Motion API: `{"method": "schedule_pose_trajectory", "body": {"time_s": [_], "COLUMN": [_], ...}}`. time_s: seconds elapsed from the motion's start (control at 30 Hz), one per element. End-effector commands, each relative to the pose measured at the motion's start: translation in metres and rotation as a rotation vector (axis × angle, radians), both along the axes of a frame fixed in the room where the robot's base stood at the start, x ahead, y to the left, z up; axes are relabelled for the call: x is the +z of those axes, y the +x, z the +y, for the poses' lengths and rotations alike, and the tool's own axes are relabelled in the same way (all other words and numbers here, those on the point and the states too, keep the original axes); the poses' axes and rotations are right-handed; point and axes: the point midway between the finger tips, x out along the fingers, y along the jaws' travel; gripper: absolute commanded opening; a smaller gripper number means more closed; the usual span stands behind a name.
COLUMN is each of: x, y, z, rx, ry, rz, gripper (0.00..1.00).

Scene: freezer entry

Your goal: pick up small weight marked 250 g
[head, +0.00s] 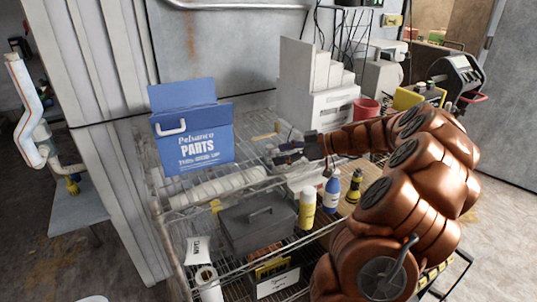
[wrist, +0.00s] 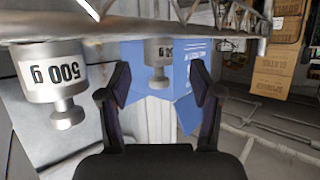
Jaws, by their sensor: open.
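In the wrist view, which appears upside down, a small metal weight (wrist: 158,50) shows between my fingertips, with its knob pointing down in the picture. Its label is only partly readable. A larger metal weight marked 500 g (wrist: 55,78) is at the left, outside my fingers. My gripper (wrist: 160,88) is open, with one finger on each side of the small weight's knob; I cannot tell whether they touch it. In the head view my gripper (head: 290,152) is over the wire shelf, and the weights are too small to make out there.
A blue parts box (head: 193,140) stands left on the wire shelf (head: 170,215). A white stepped stand (head: 318,90) and a red cup (head: 366,109) are behind my arm.

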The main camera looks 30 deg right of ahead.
Motion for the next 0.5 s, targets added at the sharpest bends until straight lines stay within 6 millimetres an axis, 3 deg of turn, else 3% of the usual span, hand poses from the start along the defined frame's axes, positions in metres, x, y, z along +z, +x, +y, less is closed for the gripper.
{"method": "schedule_pose_trajectory", "body": {"time_s": [0.23, 0.5], "x": [-0.009, -0.014], "y": [0.026, 0.034], "z": [0.021, 0.028], "rx": [0.005, 0.004], "ry": [0.005, 0.003], "rz": [0.003, 0.001], "gripper": [0.64, 0.64]}}
